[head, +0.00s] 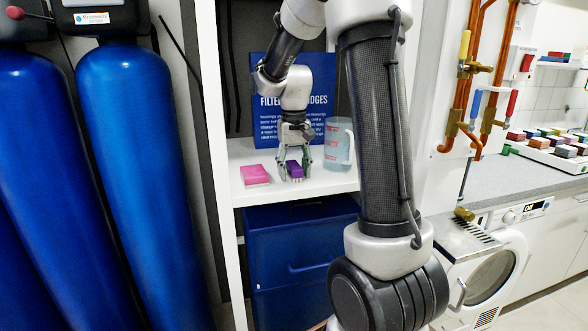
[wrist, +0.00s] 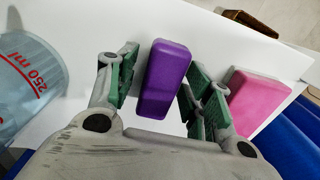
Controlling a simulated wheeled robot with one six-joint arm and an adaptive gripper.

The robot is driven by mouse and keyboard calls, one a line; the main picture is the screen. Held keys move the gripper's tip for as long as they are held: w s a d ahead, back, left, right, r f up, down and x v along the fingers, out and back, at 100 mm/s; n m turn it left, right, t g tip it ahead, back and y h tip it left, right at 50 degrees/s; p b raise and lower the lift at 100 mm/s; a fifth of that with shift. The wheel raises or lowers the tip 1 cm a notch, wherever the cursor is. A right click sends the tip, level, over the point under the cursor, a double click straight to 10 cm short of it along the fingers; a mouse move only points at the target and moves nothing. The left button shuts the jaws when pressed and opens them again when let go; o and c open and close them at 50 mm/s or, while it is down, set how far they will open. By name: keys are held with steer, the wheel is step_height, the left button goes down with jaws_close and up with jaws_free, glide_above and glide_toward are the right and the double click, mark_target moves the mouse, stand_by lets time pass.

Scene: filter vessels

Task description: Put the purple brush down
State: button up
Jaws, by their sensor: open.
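The purple brush (head: 294,168) is on the white shelf, between the fingers of my gripper (head: 296,172). In the wrist view the purple brush (wrist: 166,78) lies between the green-padded fingers of my gripper (wrist: 160,85). The underside of the brush is hidden.
A pink brush (head: 255,174) lies just left of my gripper on the shelf (head: 290,192). A clear measuring jug (head: 338,145) stands close on the right. A blue sign (head: 265,128) is behind.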

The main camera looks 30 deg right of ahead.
mark_target(294, 164)
steer(key=shift+r, duration=0.1)
step_height(294, 164, up, 12)
steer(key=f, duration=0.1)
steer(key=s+a+f+n+t, duration=0.1)
steer(key=s+a+f+t, duration=0.1)
steer(key=s, duration=1)
steer(key=s+a+f+n+t, duration=0.1)
steer(key=s+a+n+t, duration=0.1)
steer(key=s, duration=0.9)
steer(key=shift+s+a+f, duration=0.35)
steer(key=shift+a+f, duration=0.05)
steer(key=shift+a, duration=0.15)
